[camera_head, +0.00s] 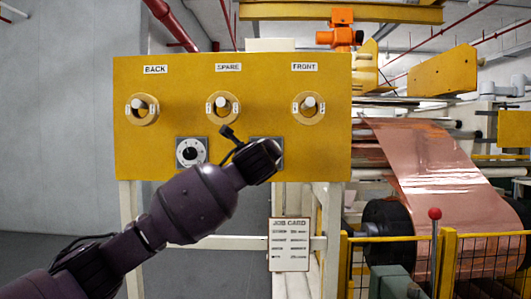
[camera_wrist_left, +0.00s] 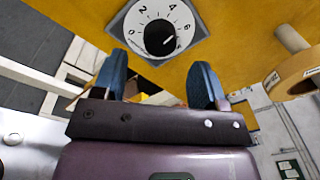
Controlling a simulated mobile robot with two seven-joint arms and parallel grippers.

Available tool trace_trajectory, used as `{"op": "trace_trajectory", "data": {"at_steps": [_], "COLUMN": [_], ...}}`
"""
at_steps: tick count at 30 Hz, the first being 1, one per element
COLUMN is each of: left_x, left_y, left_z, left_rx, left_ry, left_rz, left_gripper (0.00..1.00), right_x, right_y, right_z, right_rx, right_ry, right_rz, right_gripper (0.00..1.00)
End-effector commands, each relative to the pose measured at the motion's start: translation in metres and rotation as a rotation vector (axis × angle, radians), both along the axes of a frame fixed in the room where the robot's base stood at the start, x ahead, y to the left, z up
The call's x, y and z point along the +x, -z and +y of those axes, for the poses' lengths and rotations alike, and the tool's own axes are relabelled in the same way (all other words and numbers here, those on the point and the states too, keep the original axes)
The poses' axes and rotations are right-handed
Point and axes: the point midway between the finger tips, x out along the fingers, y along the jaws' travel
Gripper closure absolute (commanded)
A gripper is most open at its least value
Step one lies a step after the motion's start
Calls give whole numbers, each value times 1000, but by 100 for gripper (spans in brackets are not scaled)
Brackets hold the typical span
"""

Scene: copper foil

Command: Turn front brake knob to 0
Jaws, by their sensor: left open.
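In the left wrist view, a black round knob (camera_wrist_left: 159,37) sits on a grey plate with 2, 4 and 6 readable. Its white mark appears to point right, past the 6; the exact reading is unclear. My left gripper (camera_wrist_left: 161,65) is open, its two blue fingers apart near the plate's lower edge, with nothing seen between them.
The other dial (camera_head: 190,152) is left of my gripper. A job card (camera_head: 289,244) hangs below. Copper foil (camera_head: 435,175) and a yellow fence (camera_head: 446,262) are at right.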

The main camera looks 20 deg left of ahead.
Motion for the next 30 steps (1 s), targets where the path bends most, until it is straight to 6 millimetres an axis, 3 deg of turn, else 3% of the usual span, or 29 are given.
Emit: {"op": "trace_trajectory", "data": {"at_steps": [9, 23, 30], "left_x": [35, 42, 42], "left_y": [-1, 0, 0], "left_z": [7, 8, 8], "left_rx": [0, 0, -1], "left_ry": [-1, 1, 1], "left_rz": [1, -1, -1], "left_gripper": [34, 34, 71], "right_x": [-5, -6, -5], "right_y": [-2, -3, -4], "right_z": [-1, 0, 0], "right_rx": [-1, 2, 2], "right_ry": [2, 3, 3], "right_rz": [19, 18, 16], "right_gripper": [57, 57, 57]}}
